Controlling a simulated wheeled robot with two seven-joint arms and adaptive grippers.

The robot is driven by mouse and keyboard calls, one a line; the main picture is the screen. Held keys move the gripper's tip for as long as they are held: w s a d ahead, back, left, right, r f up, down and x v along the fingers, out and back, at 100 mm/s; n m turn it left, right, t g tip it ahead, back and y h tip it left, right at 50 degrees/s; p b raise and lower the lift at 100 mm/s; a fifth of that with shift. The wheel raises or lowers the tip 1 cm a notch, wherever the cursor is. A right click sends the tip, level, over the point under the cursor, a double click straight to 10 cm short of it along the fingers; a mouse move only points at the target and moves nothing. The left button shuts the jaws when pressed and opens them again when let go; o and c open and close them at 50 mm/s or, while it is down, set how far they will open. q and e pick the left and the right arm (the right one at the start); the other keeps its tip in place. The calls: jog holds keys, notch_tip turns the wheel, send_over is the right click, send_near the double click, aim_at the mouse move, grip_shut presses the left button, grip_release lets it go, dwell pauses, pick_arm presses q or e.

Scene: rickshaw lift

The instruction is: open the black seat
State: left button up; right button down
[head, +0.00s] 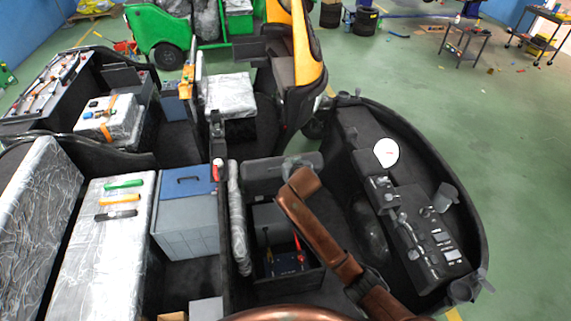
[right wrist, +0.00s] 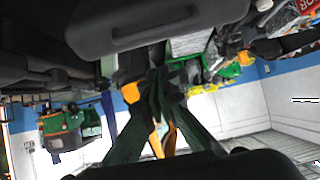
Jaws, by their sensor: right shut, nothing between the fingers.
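The black seat (head: 262,180) shows in the head view as a dark padded slab at the back of an open box (head: 262,284). It looks tilted up off the box, and the inside shows. My right gripper (head: 299,163) is at the slab's upper right edge, shut and empty; whether it touches the slab is unclear. My copper right arm covers part of the seat's right side. My left gripper is not in view.
A battery with red clamps (head: 285,263) sits in the box. A plastic-wrapped backrest (head: 238,220) stands left of it. The dashboard (head: 425,245) lies to the right, inside the curved black front shell (head: 472,205). A grey-blue box (head: 186,222) stands on the left.

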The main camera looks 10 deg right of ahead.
jog(key=w, duration=0.1)
jog(key=p, duration=0.2)
send_over(279, 176)
jog(key=w+d, duration=0.3)
notch_tip(279, 176, down, 4)
jog(key=shift+s+f+p, duration=0.55)
jog(key=shift+s+f, duration=0.35)
jog(key=shift+f, duration=0.15)
jog(key=shift+s+f, duration=0.25)
jog(key=shift+s, duration=0.25)
jog(key=shift+f, duration=0.15)
jog(key=shift+w, duration=0.1)
